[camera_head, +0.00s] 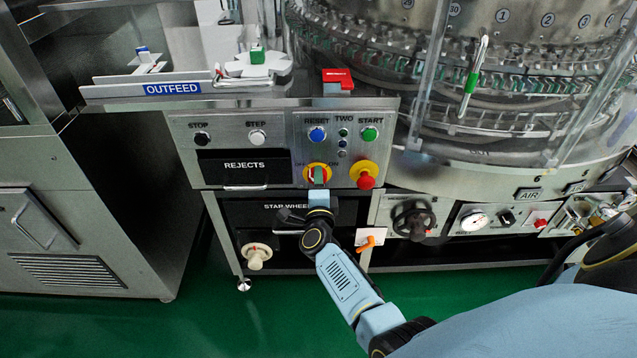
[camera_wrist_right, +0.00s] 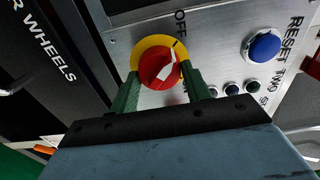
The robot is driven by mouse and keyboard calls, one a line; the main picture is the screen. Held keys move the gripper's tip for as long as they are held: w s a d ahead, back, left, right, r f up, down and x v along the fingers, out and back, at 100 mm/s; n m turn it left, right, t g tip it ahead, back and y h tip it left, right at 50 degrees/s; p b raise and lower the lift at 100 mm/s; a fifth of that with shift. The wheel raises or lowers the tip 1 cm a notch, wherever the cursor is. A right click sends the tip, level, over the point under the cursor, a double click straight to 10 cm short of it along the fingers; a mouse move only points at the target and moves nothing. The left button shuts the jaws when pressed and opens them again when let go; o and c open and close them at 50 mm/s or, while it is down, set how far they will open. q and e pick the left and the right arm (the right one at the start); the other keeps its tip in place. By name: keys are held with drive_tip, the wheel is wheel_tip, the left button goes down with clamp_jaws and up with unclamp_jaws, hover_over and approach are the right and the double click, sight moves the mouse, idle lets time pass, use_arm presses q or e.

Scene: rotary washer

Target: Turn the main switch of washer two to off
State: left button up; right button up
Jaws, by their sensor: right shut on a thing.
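The main switch (camera_head: 317,174) is a red knob on a yellow ring, low on the panel marked TWO, between the OFF and ON labels. In the right wrist view the main switch (camera_wrist_right: 152,60) shows a white pointer slanting up toward the side of the OFF label; its exact setting is hard to tell. My right gripper (camera_head: 318,188) reaches up to it from below. In the right wrist view, its green fingers (camera_wrist_right: 160,84) stand on either side of the knob, shut on it. My left gripper is not in view.
Above the switch are the blue RESET button (camera_head: 317,134) and green START button (camera_head: 370,134). A red button on a yellow base (camera_head: 365,175) sits close to the right. The REJECTS drawer (camera_head: 245,167) is to the left, and an orange-handled valve (camera_head: 368,243) lies below right.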

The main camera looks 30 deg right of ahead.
drive_tip(key=o, duration=0.9)
drive_tip(key=shift+o, duration=0.2)
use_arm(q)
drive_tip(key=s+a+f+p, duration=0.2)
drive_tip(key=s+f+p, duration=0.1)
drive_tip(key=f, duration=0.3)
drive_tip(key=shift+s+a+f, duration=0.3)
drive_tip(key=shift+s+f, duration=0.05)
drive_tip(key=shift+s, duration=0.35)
use_arm(e)
drive_tip(key=v, duration=1.3)
drive_tip(key=shift+s, duration=0.25)
drive_tip(key=shift+a, duration=0.1)
